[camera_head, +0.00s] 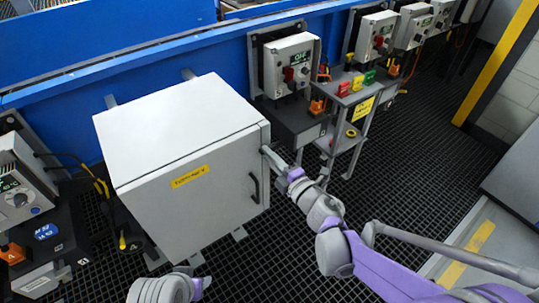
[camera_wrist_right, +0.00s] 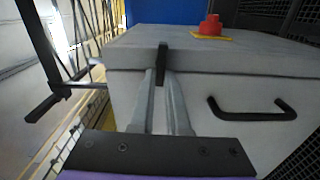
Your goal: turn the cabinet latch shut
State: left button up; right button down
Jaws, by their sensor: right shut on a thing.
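The grey cabinet (camera_head: 165,115) stands on the grated floor with its door (camera_head: 215,205) closed. The door has a yellow label and a dark handle (camera_head: 256,187), which also shows in the wrist view (camera_wrist_right: 252,112). My right gripper (camera_head: 268,153) is at the door's upper right edge. In the wrist view its two fingers (camera_wrist_right: 162,103) are shut on the dark latch (camera_wrist_right: 163,58), which lies across the seam between door and cabinet body. In the head view the gripper hides the latch.
A red button on a yellow base (camera_wrist_right: 210,27) sits on the cabinet side beyond the latch. A small stand (camera_head: 350,92) with coloured blocks and grey control boxes (camera_head: 291,65) are right of the cabinet. A blue conveyor wall (camera_head: 225,50) runs behind. Open floor lies in front.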

jog(key=shift+f+n, duration=0.1)
jog(key=shift+n, duration=0.3)
jog(key=c, duration=0.9)
grip_release()
jog(key=v, duration=1.1)
